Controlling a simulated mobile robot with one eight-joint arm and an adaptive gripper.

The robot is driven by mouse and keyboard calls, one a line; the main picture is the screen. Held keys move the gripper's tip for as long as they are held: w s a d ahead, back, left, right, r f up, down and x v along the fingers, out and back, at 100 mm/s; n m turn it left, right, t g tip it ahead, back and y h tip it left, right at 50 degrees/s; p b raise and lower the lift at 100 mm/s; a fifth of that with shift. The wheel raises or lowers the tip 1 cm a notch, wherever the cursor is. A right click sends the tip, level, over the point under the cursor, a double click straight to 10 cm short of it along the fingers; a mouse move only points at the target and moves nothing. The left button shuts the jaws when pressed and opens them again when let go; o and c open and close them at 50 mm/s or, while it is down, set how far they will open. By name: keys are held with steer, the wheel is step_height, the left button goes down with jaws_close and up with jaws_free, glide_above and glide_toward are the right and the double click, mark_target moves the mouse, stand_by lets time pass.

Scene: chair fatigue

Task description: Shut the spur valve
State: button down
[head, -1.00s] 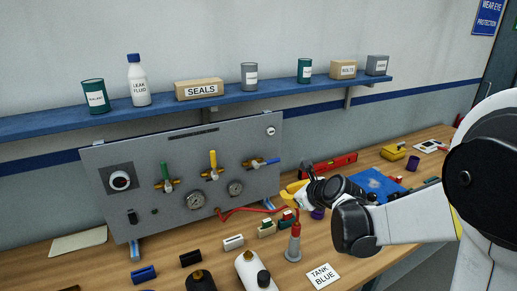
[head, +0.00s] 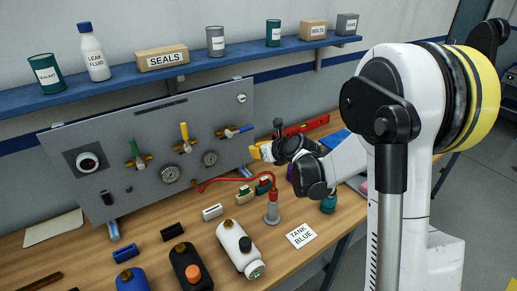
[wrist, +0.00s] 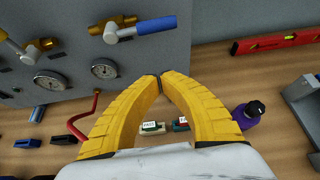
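A grey panel (head: 110,130) carries three valves with coloured handles; no label I can read tells which is the spur. The green handle (head: 134,148) and yellow handle (head: 184,132) stand upright. The blue handle (head: 240,130) lies nearly level, pointing right; it also shows at the top of the wrist view (wrist: 156,25). My gripper (head: 256,151) is at the panel's right edge, just below and right of the blue handle, not touching it. In the wrist view its yellow fingers (wrist: 160,77) meet at the tips, with nothing between them.
Two gauges (head: 171,174) sit low on the panel, and a red hose (head: 225,181) runs to a grey-and-red fitting (head: 272,210). Bottles (head: 238,245), small blocks and a TANK BLUE card (head: 300,235) lie on the bench. A red level (wrist: 280,42) lies behind. A shelf (head: 120,90) hangs above.

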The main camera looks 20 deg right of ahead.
mark_target(242, 130)
steer(key=w, duration=0.1)
steer(key=w+a, duration=0.1)
steer(key=w, duration=0.1)
steer(key=w+r, duration=0.1)
steer(key=w, duration=0.1)
steer(key=shift+w+a+b, duration=0.25)
steer(key=shift+a+b, duration=0.05)
steer(key=shift+a, duration=0.05)
